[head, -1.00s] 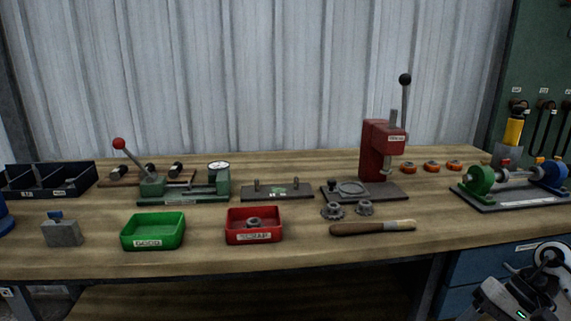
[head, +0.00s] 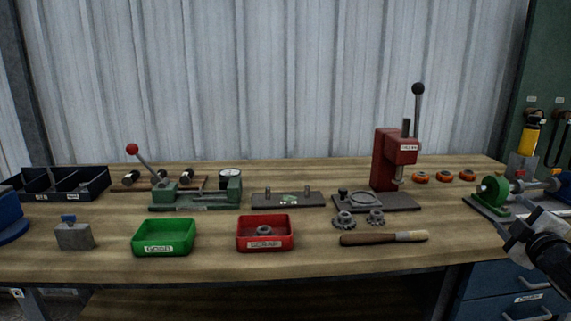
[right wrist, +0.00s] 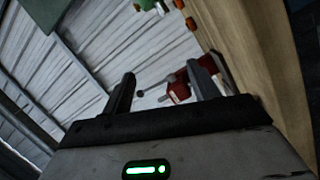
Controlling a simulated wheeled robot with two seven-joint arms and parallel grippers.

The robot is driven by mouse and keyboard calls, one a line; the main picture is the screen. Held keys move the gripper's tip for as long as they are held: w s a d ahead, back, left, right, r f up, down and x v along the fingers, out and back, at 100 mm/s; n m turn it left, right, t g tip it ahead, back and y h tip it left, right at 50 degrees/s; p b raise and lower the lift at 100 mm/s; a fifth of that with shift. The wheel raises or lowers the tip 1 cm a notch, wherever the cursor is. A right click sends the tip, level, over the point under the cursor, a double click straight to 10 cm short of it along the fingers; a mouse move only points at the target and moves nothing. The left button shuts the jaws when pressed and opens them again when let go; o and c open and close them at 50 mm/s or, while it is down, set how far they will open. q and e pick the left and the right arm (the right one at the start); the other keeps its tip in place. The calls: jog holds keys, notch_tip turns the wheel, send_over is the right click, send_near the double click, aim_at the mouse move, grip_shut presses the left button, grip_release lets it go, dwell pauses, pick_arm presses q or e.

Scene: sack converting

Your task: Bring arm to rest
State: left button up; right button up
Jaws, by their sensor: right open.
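My right gripper (head: 524,228) is at the right edge of the head view, over the bench's front right corner, partly covering the green-and-blue shaft fixture (head: 489,193). In the right wrist view its two fingers (right wrist: 163,88) stand apart with nothing between them touching. The red arbor press (head: 392,160) is seen beyond the fingers in the wrist view (right wrist: 179,87), apart from them. My left gripper is in neither view.
The wooden bench (head: 340,262) holds a green tray (head: 163,247), a red tray (head: 265,243) with a gear-like part inside, two similar parts, a brush (head: 384,238) and a green lever fixture (head: 195,194). Blue drawers (head: 500,300) sit below right. The front strip is mostly clear.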

jog(key=s+a+f+m+g+y, duration=0.25)
jog(key=s+a+f, duration=0.25)
jog(key=a+f, duration=0.5)
jog(key=s+a+f+m+g+y, duration=0.2)
jog(key=s+a+f+m, duration=0.15)
jog(key=a+f, duration=0.7)
jog(key=s+a+f+m+g+y+p, duration=0.1)
jog(key=s+a+y, duration=0.1)
jog(key=s+a, duration=0.7)
jog(key=s+a+f+m+g+y, duration=0.1)
jog(key=s+a+f+y, duration=0.1)
jog(key=s+a, duration=0.7)
jog(key=shift+s+a+f+p, duration=0.25)
jog(key=shift+s+a+p, duration=0.1)
jog(key=shift+a, duration=0.4)
